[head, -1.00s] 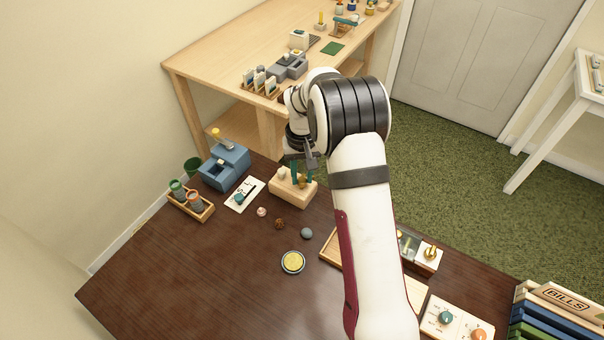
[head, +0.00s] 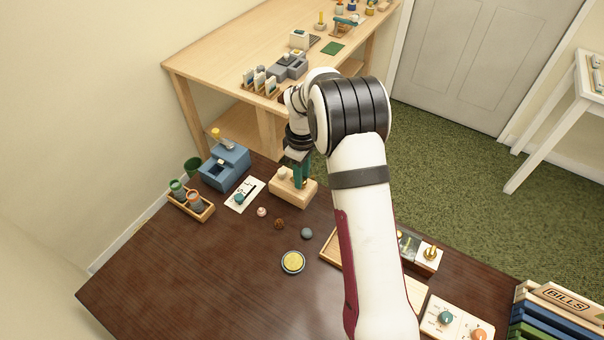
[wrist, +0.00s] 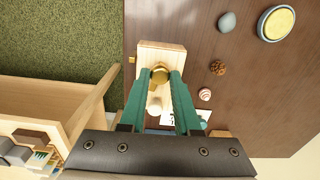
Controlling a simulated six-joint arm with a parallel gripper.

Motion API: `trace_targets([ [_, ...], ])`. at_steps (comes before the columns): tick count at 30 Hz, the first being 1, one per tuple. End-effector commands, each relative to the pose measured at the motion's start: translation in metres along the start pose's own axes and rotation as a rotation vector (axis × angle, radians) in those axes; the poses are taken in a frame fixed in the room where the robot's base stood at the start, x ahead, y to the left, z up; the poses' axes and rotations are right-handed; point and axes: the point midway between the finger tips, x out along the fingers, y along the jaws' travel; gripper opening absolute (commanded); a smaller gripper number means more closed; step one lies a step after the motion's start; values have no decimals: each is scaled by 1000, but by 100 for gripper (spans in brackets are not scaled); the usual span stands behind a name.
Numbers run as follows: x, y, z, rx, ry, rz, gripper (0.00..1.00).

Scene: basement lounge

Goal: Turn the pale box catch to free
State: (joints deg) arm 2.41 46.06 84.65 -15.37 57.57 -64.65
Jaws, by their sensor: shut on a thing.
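The pale box (head: 290,195) stands near the back edge of the dark table, beyond the loose balls. In the wrist view the box (wrist: 162,49) has a brass catch knob (wrist: 160,74) on its top and a cream round knob (wrist: 154,106) nearer my wrist. My gripper (head: 300,186) points down at the box top. In the wrist view the green fingers of my gripper (wrist: 160,76) are shut on the brass catch knob, one on each side. In the head view the fingers hide most of that knob. The markings for the catch's position cannot be read.
A blue device (head: 225,168) and a white switch plate (head: 244,195) stand left of the box. Small balls and a yellow round dish (head: 293,262) lie in front. A wooden tray (head: 334,247) is at the right. The front left of the table is clear.

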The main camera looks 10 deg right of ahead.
Motion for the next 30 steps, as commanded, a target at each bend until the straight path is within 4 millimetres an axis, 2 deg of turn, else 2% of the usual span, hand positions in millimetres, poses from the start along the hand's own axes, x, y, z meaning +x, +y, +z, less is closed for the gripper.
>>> trace_targets([
  [12, 0, 0, 0, -205, 0, 0, 0],
  [30, 0, 0, 0, -245, 0, 0, 0],
])
